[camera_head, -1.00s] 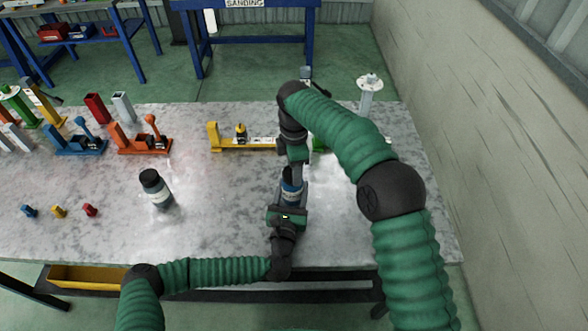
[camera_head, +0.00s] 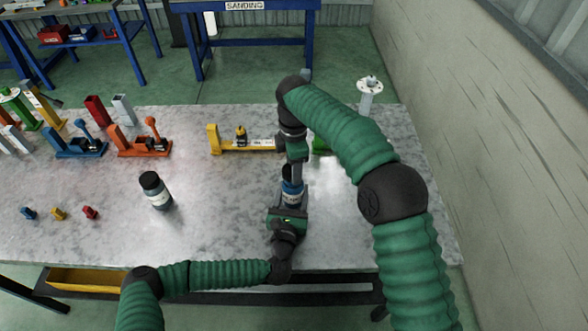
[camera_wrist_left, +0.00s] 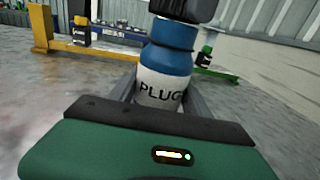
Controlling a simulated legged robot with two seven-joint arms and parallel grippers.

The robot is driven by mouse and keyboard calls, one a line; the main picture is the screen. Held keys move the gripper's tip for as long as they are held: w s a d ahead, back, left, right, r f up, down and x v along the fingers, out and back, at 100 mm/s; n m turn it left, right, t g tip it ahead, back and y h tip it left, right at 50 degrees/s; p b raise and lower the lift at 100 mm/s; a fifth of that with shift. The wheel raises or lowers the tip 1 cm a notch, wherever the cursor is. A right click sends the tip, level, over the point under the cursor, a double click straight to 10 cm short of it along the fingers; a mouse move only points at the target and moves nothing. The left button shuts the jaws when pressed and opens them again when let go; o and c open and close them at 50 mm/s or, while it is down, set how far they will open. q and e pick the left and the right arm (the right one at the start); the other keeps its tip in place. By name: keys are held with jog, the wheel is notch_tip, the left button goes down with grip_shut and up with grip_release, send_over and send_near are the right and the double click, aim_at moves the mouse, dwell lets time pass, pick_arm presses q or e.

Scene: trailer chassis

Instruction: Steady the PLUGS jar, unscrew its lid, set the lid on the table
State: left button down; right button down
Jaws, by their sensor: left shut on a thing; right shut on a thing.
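The PLUGS jar (camera_head: 292,188) stands upright near the table's front edge, right of the middle. My left gripper (camera_head: 291,206) is shut around the jar's lower body from the front, with a finger on each side. My right gripper (camera_head: 291,171) points down from above and is shut on the lid. Its fingers and the lid are partly hidden by my arm, so their exact contact is unclear.
A yellow fixture (camera_head: 245,146) lies behind, and a white-topped post (camera_head: 368,92) stands at the back right. Small coloured pieces (camera_head: 58,213) and clamps (camera_head: 140,145) are farther left. The table (camera_head: 220,215) between the jars is clear.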

jog(key=shift+s+d+r, duration=0.1)
jog(key=shift+r, duration=0.1)
jog(key=shift+r, duration=2)
pick_arm(q)
jog(key=shift+c, duration=2)
grip_release()
